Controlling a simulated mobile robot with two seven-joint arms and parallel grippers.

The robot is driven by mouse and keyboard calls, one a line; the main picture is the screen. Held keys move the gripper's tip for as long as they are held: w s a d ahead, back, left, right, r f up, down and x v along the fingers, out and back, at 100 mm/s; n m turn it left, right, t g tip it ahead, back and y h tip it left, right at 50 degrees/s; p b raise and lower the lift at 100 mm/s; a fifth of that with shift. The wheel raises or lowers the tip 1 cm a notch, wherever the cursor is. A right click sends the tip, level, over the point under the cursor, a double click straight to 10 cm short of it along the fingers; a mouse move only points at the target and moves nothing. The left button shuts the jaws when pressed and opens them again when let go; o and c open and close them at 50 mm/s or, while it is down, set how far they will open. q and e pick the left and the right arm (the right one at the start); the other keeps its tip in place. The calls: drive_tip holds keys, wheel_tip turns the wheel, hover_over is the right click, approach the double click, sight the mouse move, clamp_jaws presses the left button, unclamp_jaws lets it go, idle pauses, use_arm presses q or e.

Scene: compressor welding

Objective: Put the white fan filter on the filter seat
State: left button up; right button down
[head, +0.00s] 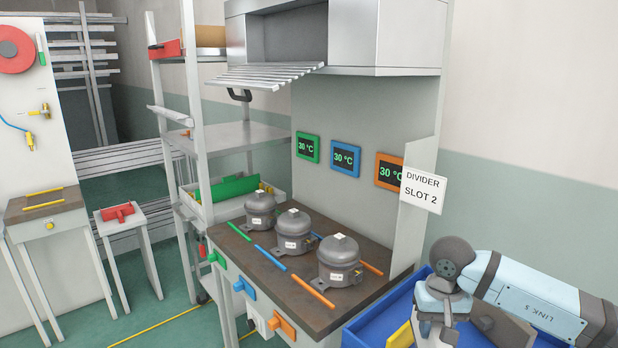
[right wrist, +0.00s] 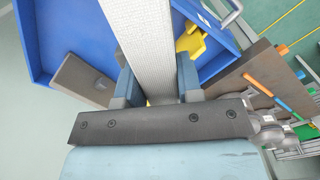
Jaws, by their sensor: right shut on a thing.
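The white fan filter (right wrist: 148,35) is a long white panel with a fine mesh texture, seen in the right wrist view. My right gripper (right wrist: 157,78) is shut on it, one finger on each side, above a blue bin. In the head view my right arm comes in at the lower right, and I cannot make out the filter there. The hood (head: 285,42) over the compressor bench has a dark opening, with a slatted grille (head: 265,76) sloping at its lower edge. I cannot tell for sure which part is the filter seat. My left gripper does not show.
The blue bin (right wrist: 45,62) holds a yellow piece (right wrist: 190,40) and a grey-brown block (right wrist: 87,78). Three compressors (head: 338,262) stand on the brown bench (head: 240,247). A "Divider Slot 2" sign (head: 423,190) on an upright panel stands between bench and arm.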

drive_tip(key=shift+s+a+n, duration=0.15)
drive_tip(key=shift+a+n, duration=0.2)
drive_tip(key=shift+n, duration=0.35)
drive_tip(key=s+r+p, duration=0.4)
drive_tip(key=s+p, duration=0.1)
drive_tip(key=p, duration=0.1)
drive_tip(key=s+r+p, duration=0.4)
drive_tip(key=p, duration=0.2)
drive_tip(key=shift+s+d+r+p, duration=0.1)
drive_tip(key=shift+s+r+p, duration=0.25)
drive_tip(key=shift+s, duration=0.2)
